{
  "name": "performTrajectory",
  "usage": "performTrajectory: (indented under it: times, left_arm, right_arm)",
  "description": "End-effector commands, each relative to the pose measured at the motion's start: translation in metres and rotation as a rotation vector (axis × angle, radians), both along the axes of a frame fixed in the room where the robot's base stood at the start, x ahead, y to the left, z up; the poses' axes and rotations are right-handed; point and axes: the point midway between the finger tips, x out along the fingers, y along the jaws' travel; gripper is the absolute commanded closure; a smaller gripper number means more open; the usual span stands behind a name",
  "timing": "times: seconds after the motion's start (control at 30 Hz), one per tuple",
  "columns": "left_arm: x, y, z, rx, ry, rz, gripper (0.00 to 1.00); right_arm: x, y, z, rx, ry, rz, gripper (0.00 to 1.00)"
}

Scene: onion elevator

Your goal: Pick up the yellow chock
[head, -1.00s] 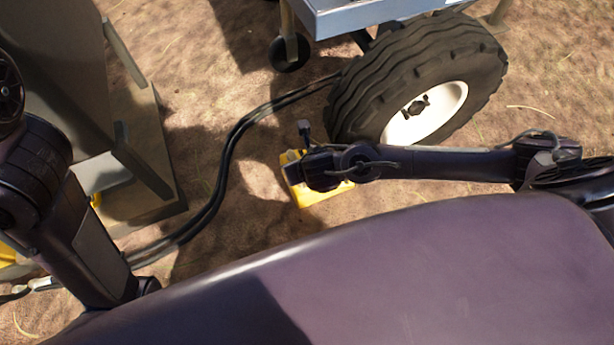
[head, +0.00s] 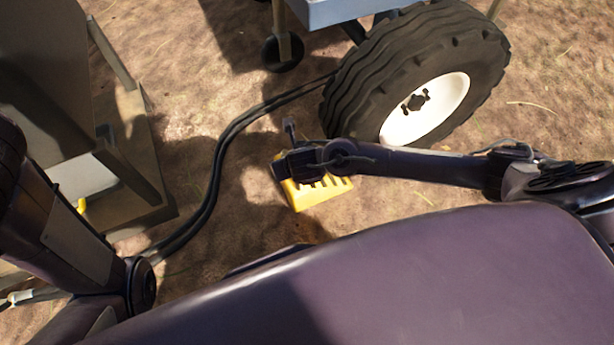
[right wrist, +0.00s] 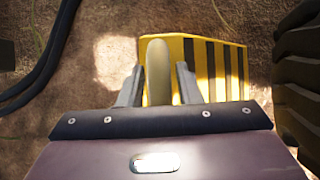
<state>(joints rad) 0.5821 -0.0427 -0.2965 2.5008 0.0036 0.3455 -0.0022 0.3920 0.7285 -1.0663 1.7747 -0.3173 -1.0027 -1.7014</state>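The yellow chock (head: 312,196) lies on the ground beside the big tyre, its ridged side partly showing in the head view. In the right wrist view the chock (right wrist: 217,75) shows dark stripes and a rounded pale yellow handle (right wrist: 158,72). My right gripper (head: 289,160) is over the chock's left end. In the right wrist view its two fingers (right wrist: 158,83) stand on either side of the handle, with narrow gaps visible, so it looks open. My left arm comes in at the left of the head view; its gripper is out of the picture.
The big black tyre (head: 350,95) with a white hub stands just behind and right of the chock. Black hoses (head: 215,170) run along the ground to its left. A metal frame (head: 150,195) stands at the left. A small wheel (head: 272,55) is behind.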

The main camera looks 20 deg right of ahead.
Motion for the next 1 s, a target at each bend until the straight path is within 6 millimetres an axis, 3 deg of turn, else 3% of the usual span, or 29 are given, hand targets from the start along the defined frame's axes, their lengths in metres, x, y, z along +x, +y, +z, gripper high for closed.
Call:
performTrajectory:
  times: [0.03,0.23,1.0]
  left_arm:
    - [0.0,-0.0001,0.0,0.0,0.0,0.0,0.56]
    - [-0.0001,-0.0001,0.0,0.0,0.0,-0.001,0.56]
    - [-0.0002,0.0001,-0.0002,0.0,-0.001,0.0,0.56]
  right_arm:
    - [-0.0001,-0.0001,0.0001,0.0,0.0,0.0,0.76]
    - [-0.0001,0.0,0.0,0.0,0.0,0.0,1.0]
    - [-0.0004,0.0,-0.0001,-0.001,0.0,0.002,1.0]
